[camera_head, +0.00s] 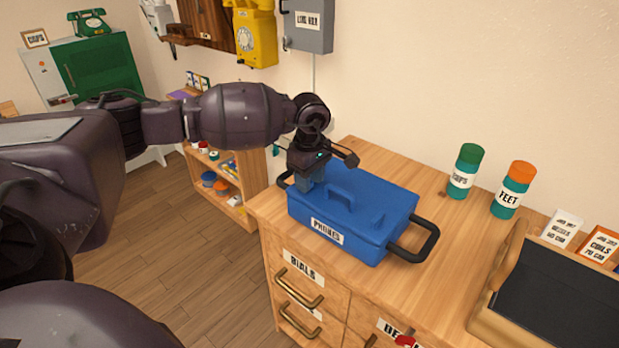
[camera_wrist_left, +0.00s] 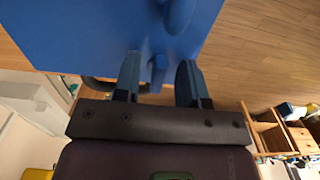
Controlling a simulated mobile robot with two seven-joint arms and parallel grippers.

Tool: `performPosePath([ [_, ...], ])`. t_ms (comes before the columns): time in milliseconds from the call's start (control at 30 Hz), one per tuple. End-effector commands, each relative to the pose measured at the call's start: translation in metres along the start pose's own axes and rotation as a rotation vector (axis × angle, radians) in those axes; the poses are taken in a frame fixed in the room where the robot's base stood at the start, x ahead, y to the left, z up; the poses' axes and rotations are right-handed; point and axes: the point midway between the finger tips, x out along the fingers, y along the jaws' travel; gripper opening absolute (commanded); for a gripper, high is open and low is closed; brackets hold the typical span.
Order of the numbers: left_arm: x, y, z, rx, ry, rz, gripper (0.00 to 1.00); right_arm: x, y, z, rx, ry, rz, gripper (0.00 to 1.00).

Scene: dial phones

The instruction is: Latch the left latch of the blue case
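The blue case (camera_head: 352,216) labelled PHONES lies shut-lidded on the wooden cabinet top, with a handle on its lid and black side handles. My left gripper (camera_head: 306,190) is at the case's left end, over its edge. In the left wrist view the two fingers (camera_wrist_left: 161,85) are apart, one on each side of a small blue latch (camera_wrist_left: 159,68) on the case (camera_wrist_left: 110,30). I cannot tell whether the fingers touch the latch. My right gripper is not in view.
The wooden cabinet (camera_head: 455,262) has drawers with handles. A green-lidded canister (camera_head: 465,172) and an orange-lidded canister (camera_head: 513,190) stand right of the case. Small boxes (camera_head: 598,243) and a dark-topped wooden stand (camera_head: 555,300) are farther right. A grey wall box (camera_head: 307,25) hangs behind.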

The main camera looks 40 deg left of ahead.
Motion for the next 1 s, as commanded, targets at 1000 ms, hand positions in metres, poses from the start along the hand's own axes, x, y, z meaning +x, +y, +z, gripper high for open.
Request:
performPosePath([
  [1000, -0.108, 0.000, 0.000, 0.000, 0.000, 0.000, 0.38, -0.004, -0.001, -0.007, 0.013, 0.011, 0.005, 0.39],
])
